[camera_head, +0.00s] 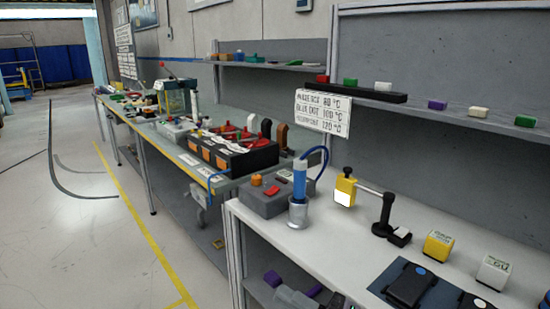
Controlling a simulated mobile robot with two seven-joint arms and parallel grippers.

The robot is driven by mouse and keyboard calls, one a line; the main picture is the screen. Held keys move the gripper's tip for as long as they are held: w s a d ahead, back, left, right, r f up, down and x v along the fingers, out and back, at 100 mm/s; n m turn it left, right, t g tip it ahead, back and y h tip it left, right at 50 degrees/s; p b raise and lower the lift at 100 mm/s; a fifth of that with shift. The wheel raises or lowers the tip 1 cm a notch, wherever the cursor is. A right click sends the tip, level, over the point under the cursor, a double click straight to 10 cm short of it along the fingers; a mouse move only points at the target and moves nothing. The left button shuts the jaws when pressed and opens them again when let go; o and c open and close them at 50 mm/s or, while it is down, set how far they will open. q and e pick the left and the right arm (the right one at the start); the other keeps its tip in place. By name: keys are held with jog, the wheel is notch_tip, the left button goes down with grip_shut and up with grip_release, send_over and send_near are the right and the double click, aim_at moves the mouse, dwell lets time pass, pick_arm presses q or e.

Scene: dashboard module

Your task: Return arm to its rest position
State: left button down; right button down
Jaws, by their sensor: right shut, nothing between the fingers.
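My right gripper (274,281) shows low in the head view, grey with a purple tip, partly cut off by the bottom edge. It is in front of the lower shelf, below the top of the near white bench (345,234). It is shut and holds nothing. My left gripper is not in view.
The near bench carries a blue soldering tool in a metal cup (299,212), a grey box (264,200), a black stand (387,217), yellow (438,245) and white (493,271) blocks, and a black module (410,284) on a dark mat. Open floor (80,240) lies left.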

jog(key=s+d+f+m+h, duration=0.8)
jog(key=f+m, duration=0.4)
jog(key=s+d+f+m+h, duration=0.8)
jog(key=s+d+f+m, duration=0.1)
jog(key=f+m, duration=0.3)
jog(key=shift+d+m+h, duration=0.25)
jog(key=shift+m+h, duration=0.05)
jog(key=shift+m, duration=0.1)
